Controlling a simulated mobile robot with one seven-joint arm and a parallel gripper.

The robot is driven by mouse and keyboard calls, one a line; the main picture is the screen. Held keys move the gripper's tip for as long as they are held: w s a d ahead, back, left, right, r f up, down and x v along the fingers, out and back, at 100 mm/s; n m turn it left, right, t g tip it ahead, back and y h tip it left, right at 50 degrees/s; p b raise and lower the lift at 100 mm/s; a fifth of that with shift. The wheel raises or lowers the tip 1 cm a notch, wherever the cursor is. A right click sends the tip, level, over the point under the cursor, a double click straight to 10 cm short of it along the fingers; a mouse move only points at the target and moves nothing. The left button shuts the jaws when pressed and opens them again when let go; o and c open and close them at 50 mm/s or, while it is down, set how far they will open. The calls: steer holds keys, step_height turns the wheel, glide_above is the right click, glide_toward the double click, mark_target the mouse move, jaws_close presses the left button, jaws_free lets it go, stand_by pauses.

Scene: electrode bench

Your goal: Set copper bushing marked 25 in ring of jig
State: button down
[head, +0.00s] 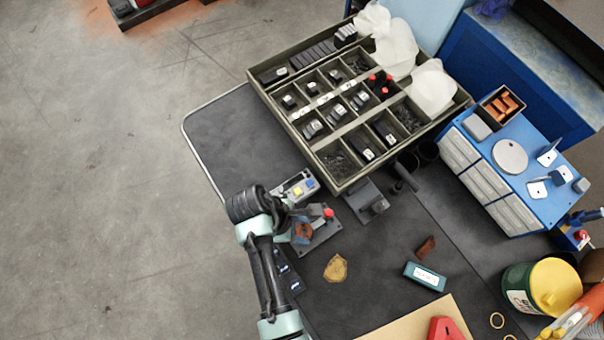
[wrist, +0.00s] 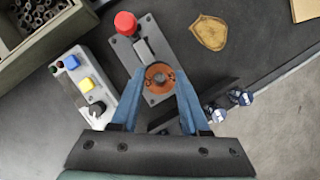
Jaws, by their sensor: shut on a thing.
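My gripper (wrist: 160,88) has its two blue fingers closed on the sides of a round copper bushing (wrist: 158,74) with a dark middle. No number on it is readable. In the head view, the copper (head: 302,232) shows beside my arm on the jig (head: 322,232).
A grey control box (wrist: 85,85) with coloured buttons stands left of the jig. A compartmented tray (head: 340,187) of dark parts lies behind. A tan shield-shaped piece (head: 336,268), teal box (head: 425,277) and brown block (head: 426,247) lie on the dark mat. Mat between them is clear.

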steer(key=shift+f+b, duration=0.3)
steer(key=shift+f, duration=0.2)
steer(key=shift+c, duration=1.6)
jaws_free()
steer(key=v, duration=1.3)
steer(key=shift+p, duration=0.3)
step_height(320, 180, up, 5)
steer(key=p, duration=0.6)
